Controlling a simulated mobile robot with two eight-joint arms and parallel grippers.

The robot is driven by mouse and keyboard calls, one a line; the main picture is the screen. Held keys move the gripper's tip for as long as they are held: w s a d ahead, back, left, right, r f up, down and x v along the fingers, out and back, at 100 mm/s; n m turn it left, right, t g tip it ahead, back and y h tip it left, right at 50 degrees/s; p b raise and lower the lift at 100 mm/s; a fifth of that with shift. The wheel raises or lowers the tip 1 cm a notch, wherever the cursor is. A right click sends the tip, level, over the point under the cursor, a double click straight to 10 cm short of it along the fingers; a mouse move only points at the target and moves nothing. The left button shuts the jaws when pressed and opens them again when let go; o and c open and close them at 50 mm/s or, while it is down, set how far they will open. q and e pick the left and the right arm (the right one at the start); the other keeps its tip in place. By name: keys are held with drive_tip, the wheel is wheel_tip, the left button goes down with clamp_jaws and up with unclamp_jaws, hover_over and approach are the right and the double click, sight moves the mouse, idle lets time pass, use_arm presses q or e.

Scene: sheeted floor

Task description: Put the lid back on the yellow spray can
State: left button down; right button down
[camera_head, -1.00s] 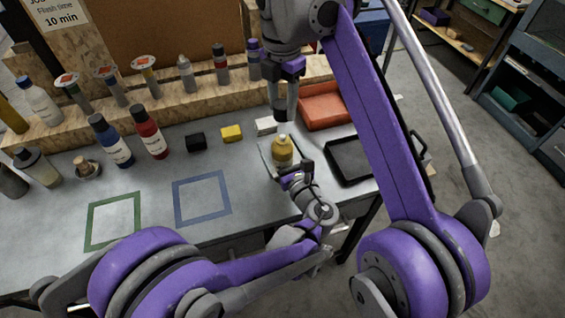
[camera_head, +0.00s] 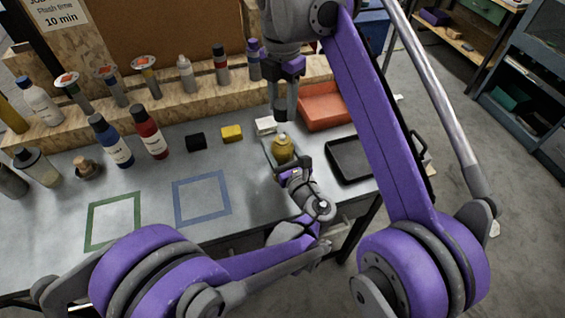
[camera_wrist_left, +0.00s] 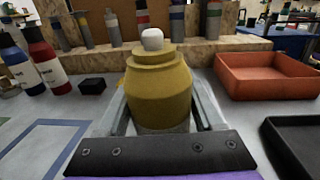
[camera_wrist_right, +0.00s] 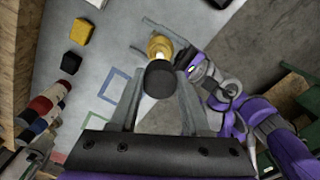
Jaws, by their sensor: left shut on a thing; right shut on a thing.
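The yellow spray can (camera_head: 283,152) is upright near the table's front right, its white nozzle bare in the left wrist view (camera_wrist_left: 153,40). My left gripper (camera_head: 285,162) is shut around the can's body, one finger on each side. My right gripper (camera_head: 283,104) points down from above and is shut on a dark lid (camera_head: 282,116), just above the can with a small gap. In the right wrist view the lid (camera_wrist_right: 160,77) sits between the fingertips, with the can (camera_wrist_right: 160,46) beyond it, partly offset. The lid does not show in the left wrist view.
An orange tray (camera_head: 325,122) and a black tray (camera_head: 350,172) lie right of the can. White (camera_head: 265,125), yellow (camera_head: 231,133) and black (camera_head: 196,141) blocks lie to the left. Blue (camera_head: 177,203) and green (camera_head: 88,228) taped squares are bare. Bottles stand along the back.

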sight(283, 136)
drive_tip(key=shift+f, duration=0.1)
drive_tip(key=shift+f, duration=2.4)
drive_tip(key=shift+f, duration=0.15)
drive_tip(key=shift+f, duration=0.75)
drive_tip(key=shift+f, duration=0.55)
drive_tip(key=shift+c, duration=1.5)
unclamp_jaws()
drive_tip(key=shift+f, duration=0.1)
